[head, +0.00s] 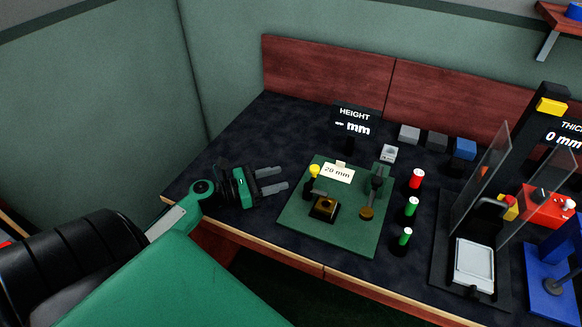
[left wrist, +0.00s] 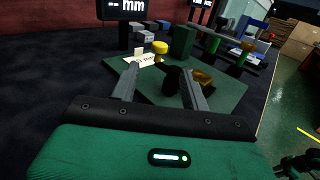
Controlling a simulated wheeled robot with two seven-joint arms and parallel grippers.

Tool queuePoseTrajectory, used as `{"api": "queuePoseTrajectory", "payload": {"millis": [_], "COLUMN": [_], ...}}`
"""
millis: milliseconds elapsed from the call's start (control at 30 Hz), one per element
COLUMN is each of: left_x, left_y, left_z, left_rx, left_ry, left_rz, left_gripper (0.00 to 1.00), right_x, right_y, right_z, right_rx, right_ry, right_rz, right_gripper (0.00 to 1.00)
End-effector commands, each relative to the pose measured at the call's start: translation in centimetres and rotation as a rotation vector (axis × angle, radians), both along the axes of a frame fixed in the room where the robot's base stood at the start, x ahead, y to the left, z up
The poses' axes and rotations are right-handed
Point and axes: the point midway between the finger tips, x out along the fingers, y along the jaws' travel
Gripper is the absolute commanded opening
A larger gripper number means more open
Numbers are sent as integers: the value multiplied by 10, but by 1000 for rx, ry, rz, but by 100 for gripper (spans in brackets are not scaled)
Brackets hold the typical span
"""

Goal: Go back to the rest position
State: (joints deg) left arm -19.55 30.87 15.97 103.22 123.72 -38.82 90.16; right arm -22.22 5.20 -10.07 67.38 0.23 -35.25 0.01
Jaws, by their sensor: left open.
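My left gripper (head: 272,180) is open and empty, held over the left part of the dark bench top, just left of the green mat (head: 300,232). Its two grey fingers (left wrist: 165,80) also show in the left wrist view, pointing toward the mat with nothing between them. On the mat are a height gauge with a yellow knob (head: 314,170), a dark block with a gold top (head: 325,206), a "20 mm" card (head: 338,173) and a dark stand with a brass foot (head: 367,213). My right gripper does not show clearly in the head view.
A "HEIGHT" display (head: 352,121) stands behind the mat. Red (head: 416,179) and green-topped (head: 411,207) posts stand to its right. Clear panels (head: 480,180) and a scale-like plate (head: 474,266) are farther right. Grey and blue blocks (head: 465,149) line the back. The bench's left end is clear.

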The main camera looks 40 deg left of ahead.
Motion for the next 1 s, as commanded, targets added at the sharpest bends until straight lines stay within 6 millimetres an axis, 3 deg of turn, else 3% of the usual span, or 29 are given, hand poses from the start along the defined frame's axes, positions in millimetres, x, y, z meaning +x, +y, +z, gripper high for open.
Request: {"api": "queuePoseTrajectory", "payload": {"millis": [233,1000], "left_x": [-15,-15], "left_y": [9,9], "left_z": [0,0], "left_rx": [1,0], "left_ry": [-1,0], "left_rz": [0,0], "left_gripper": [46,46], "right_x": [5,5], "right_y": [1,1], "right_z": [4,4], "right_rx": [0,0], "right_ry": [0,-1], "right_rz": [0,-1], "right_gripper": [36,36]}}
